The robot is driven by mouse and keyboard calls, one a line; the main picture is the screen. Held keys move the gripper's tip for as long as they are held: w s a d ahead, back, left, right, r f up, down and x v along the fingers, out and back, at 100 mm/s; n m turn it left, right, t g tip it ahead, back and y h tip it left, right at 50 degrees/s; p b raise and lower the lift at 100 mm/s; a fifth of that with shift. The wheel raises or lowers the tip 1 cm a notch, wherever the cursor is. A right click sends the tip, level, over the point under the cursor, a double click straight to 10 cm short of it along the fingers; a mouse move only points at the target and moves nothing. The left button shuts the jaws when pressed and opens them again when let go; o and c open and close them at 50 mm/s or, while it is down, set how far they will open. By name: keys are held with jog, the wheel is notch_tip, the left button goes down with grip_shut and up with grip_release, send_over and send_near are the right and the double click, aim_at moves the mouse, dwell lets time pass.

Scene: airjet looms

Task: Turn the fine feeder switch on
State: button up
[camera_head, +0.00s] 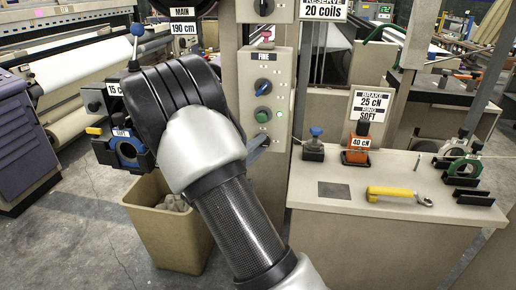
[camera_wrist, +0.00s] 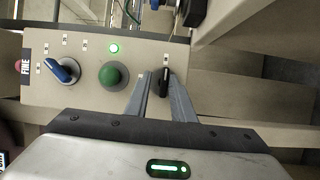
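The fine feeder panel (camera_head: 268,62), labelled FINE, stands in the middle of the head view; its beige face also fills the upper left of the wrist view (camera_wrist: 70,95). A black switch lever (camera_wrist: 164,82) sits on the panel, beyond the green button (camera_wrist: 110,74) from the FINE label. My gripper (camera_wrist: 159,80) has its two grey fingers on either side of this lever. A gap shows on the left side; the right finger is very close to the lever, and I cannot tell whether it touches. In the head view my gripper (camera_head: 261,143) is at the panel's lower part, partly hidden by my arm.
A blue selector knob (camera_wrist: 64,71) and a lit green lamp (camera_wrist: 114,48) are on the same panel. A beige bin (camera_head: 165,235) stands below my arm. A table (camera_head: 310,195) with a yellow-handled tool (camera_head: 392,194) is at the right.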

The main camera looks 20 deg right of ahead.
jog(key=shift+d+f, duration=0.1)
jog(key=shift+f, duration=0.25)
jog(key=shift+w+d+f, duration=0.1)
jog(key=shift+f, duration=0.05)
jog(key=shift+s+a, duration=0.25)
jog(key=shift+a, duration=0.25)
jog(key=p+v, duration=0.1)
jog(key=v, duration=1.5)
jog(key=shift+s+a+p, duration=0.15)
jog(key=shift+s+p, duration=0.05)
jog(key=shift+p, duration=0.2)
